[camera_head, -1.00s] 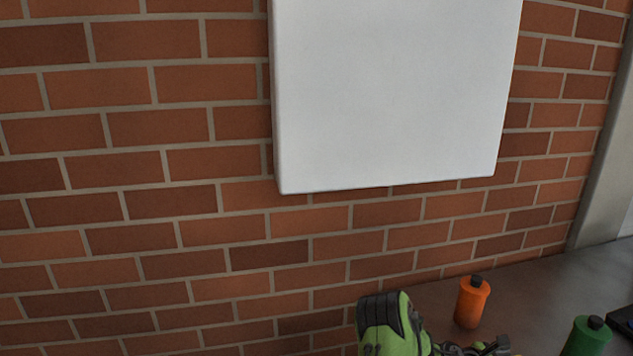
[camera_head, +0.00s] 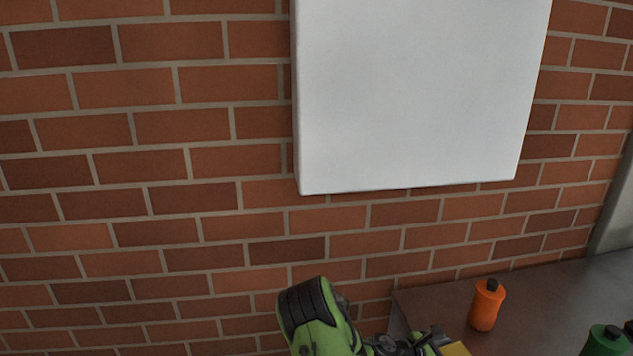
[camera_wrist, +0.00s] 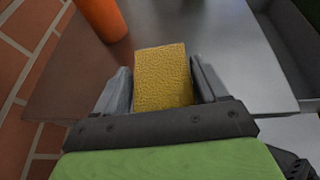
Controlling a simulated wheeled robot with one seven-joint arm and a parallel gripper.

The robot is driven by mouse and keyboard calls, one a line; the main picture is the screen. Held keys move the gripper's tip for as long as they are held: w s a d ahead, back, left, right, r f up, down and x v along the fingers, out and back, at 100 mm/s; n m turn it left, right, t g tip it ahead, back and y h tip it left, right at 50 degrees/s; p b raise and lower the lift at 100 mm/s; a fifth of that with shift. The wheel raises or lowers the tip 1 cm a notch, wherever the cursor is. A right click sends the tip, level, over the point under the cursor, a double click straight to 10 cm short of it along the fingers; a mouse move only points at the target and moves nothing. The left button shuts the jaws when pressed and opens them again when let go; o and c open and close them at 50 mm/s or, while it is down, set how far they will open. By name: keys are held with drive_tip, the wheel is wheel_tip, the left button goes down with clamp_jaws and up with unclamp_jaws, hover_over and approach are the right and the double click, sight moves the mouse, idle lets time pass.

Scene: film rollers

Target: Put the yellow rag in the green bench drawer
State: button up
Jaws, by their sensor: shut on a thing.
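The yellow rag (camera_wrist: 163,78) is held between the two fingers of my gripper (camera_wrist: 162,85) in the wrist view. It looks like a small textured block, and my gripper is shut on it. In the head view, a sliver of the yellow rag (camera_head: 455,349) shows at the bottom edge beside my green arm. The fingers are hidden or cut off there. In the wrist view, the rag is in front of a grey bench top (camera_wrist: 225,45); I cannot tell how high above it. No green bench drawer can be made out in either view.
An orange bottle (camera_head: 487,305) stands on the grey bench top (camera_head: 540,290) and shows at the upper left of the wrist view (camera_wrist: 101,15). A green bottle (camera_head: 606,342) is at the lower right. A white panel (camera_head: 415,95) hangs on the brick wall (camera_head: 150,200).

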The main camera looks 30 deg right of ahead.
drive_tip(key=w+a+r+n+t+p, duration=0.2)
drive_tip(key=w+a+n+t, duration=0.35)
drive_tip(key=w+a, duration=1)
drive_tip(key=w+a+r+n+t+y+p, duration=0.1)
drive_tip(key=a+n+t, duration=0.4)
drive_tip(key=a, duration=1.9)
drive_tip(key=shift+w+a+r+n+t+y+p, duration=0.25)
drive_tip(key=shift+r+n+t+y+p, duration=0.25)
drive_tip(key=shift+r+t, duration=0.45)
drive_tip(key=shift+d, duration=0.1)
